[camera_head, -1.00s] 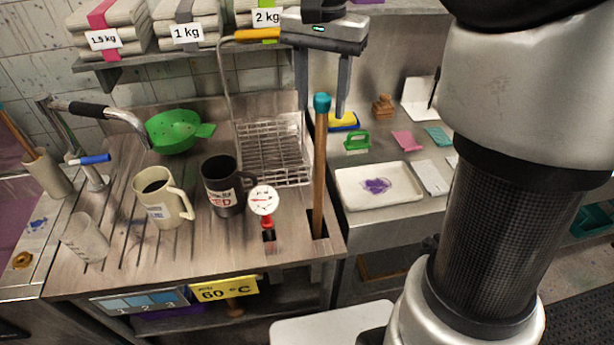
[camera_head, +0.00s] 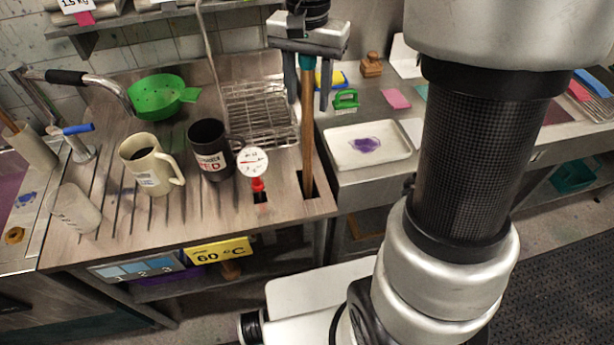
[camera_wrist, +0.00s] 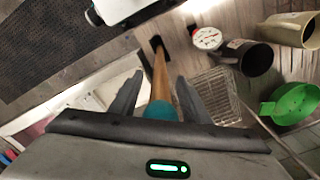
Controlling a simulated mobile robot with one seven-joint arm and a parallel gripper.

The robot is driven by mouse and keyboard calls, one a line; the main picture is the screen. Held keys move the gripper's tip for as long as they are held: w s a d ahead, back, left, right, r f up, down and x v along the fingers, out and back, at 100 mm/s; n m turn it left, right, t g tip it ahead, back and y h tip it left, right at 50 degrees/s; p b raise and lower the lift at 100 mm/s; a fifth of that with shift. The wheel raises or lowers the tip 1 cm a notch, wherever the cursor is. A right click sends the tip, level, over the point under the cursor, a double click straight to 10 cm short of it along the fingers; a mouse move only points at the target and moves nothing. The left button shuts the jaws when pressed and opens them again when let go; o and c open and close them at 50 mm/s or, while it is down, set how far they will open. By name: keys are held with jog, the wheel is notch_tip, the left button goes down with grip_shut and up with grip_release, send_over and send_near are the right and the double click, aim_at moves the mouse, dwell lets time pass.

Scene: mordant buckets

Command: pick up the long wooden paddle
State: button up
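The long wooden paddle (camera_head: 308,150) stands upright in a dark slot near the right front edge of the wooden counter. Its top end is teal. In the wrist view the paddle (camera_wrist: 160,72) runs away from the camera, teal end nearest, between the fingers. My gripper (camera_head: 308,104) points down over the paddle's top, with one finger on each side of the shaft. The fingers look apart from the shaft, and the gripper (camera_wrist: 159,80) is open. The paddle's lower end is hidden in the slot.
A dial thermometer (camera_head: 252,161) stands just left of the paddle. A dark mug (camera_head: 208,150), a cream jug (camera_head: 150,165), a green colander (camera_head: 158,95) and a wire rack (camera_head: 262,115) share the counter. A white tray (camera_head: 367,146) is to the right.

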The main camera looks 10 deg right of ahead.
jog(key=c, duration=0.9)
jog(key=shift+r, duration=0.15)
notch_tip(320, 180, up, 28)
jog(key=p, duration=0.3)
